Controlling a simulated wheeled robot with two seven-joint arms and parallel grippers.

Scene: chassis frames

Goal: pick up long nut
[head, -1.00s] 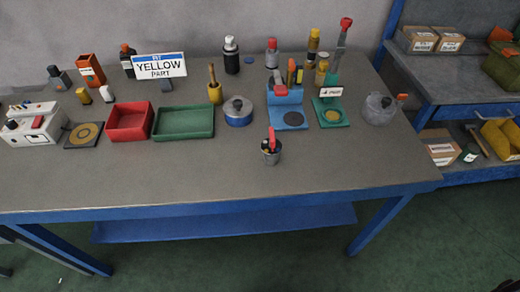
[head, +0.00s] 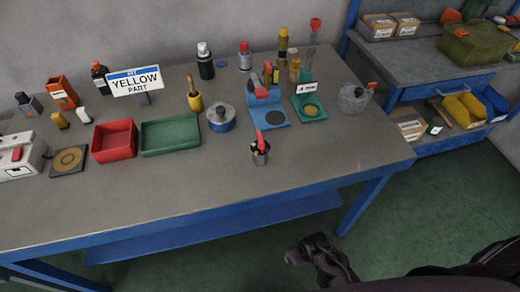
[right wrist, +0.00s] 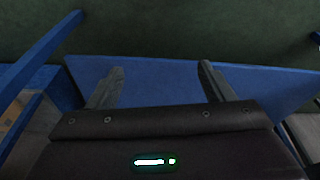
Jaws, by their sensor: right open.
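I cannot make out a long nut for certain in either view; at this size the small parts on the workbench (head: 240,175) are hard to tell apart. My right gripper (head: 296,254) is in front of the bench and low, beyond its front edge, at the bottom of the head view. In the right wrist view my right gripper (right wrist: 160,82) has its two fingers wide apart with nothing between them. Beyond them are a blue shelf surface and the green floor. My left gripper is out of view.
The bench's front half is clear. Shelving with a yellow bin (head: 465,110) stands right.

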